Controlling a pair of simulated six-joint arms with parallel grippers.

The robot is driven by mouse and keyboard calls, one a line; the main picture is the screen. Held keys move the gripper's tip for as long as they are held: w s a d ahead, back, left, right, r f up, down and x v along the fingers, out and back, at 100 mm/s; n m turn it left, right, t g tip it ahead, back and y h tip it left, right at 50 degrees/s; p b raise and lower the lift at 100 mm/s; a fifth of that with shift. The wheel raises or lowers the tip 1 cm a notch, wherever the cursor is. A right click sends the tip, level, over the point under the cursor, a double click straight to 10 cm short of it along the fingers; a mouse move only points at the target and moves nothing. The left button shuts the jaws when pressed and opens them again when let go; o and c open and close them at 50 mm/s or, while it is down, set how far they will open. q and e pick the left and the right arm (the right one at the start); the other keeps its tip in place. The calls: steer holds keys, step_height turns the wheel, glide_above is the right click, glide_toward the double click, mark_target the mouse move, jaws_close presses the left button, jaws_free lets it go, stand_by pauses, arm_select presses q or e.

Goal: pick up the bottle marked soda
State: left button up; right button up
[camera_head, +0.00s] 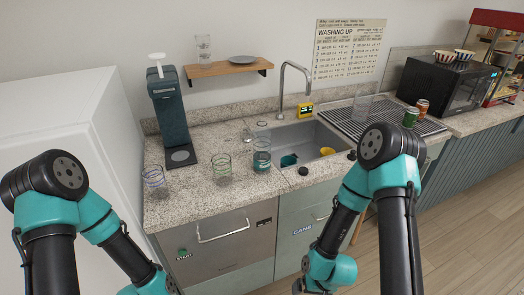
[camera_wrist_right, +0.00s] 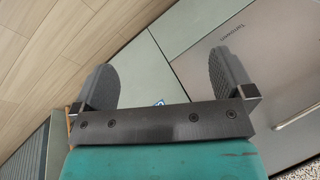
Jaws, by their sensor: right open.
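I cannot make out a bottle with a readable soda mark in either view. In the head view, a clear cylindrical vessel with a teal band (camera_head: 262,156) stands on the counter at the sink's left edge; its marking is too small to read. My right gripper (camera_head: 302,288) is low in front of the cabinets, partly cut off by the bottom edge. In the right wrist view, its fingers (camera_wrist_right: 165,80) are spread wide with nothing between them. My left arm reaches down at the left, and its gripper is out of the picture.
A tall dark dispenser (camera_head: 172,112) and two clear glasses (camera_head: 222,170) (camera_head: 154,182) stand on the speckled counter (camera_head: 200,203). The sink (camera_head: 308,137) holds a teal item (camera_head: 288,160) and a yellow cup (camera_head: 327,152).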

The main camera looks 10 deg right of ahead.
steer(key=w+r+t, duration=0.3)
steer(key=w+r, duration=0.1)
steer(key=w, duration=0.3)
steer(key=n+t, duration=0.4)
steer(key=t, duration=0.9)
glide_toward(265, 147)
steer(key=a+v, duration=0.1)
steer(key=v, duration=0.3)
steer(key=shift+d+h, duration=0.2)
steer(key=shift+h, duration=0.1)
steer(key=shift+f, duration=0.1)
steer(key=w, duration=0.4)
steer(key=w+a, duration=0.1)
steer(key=w, duration=0.3)
steer(key=w+a, duration=0.1)
steer(key=w, duration=0.3)
steer(key=shift+a, duration=0.1)
